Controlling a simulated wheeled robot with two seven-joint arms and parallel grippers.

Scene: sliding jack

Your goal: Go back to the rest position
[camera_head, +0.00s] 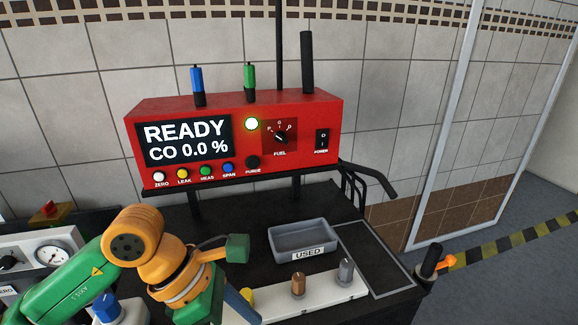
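My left arm comes in from the lower left, green and orange, bent over the front of the bench. Its gripper (236,300) is at the bottom, left of the white filter strip (330,296). My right gripper is not in view. The red analyser (240,135) stands upright at the back, its screen (184,140) reading READY and CO 0.0 %.
A grey tray marked USED (303,238) looks empty. A brown plug (298,284) and a grey plug (345,271) stand on the strip. A gauge box (50,255) sits at the left. A black post with an orange part (432,261) is at the right bench edge.

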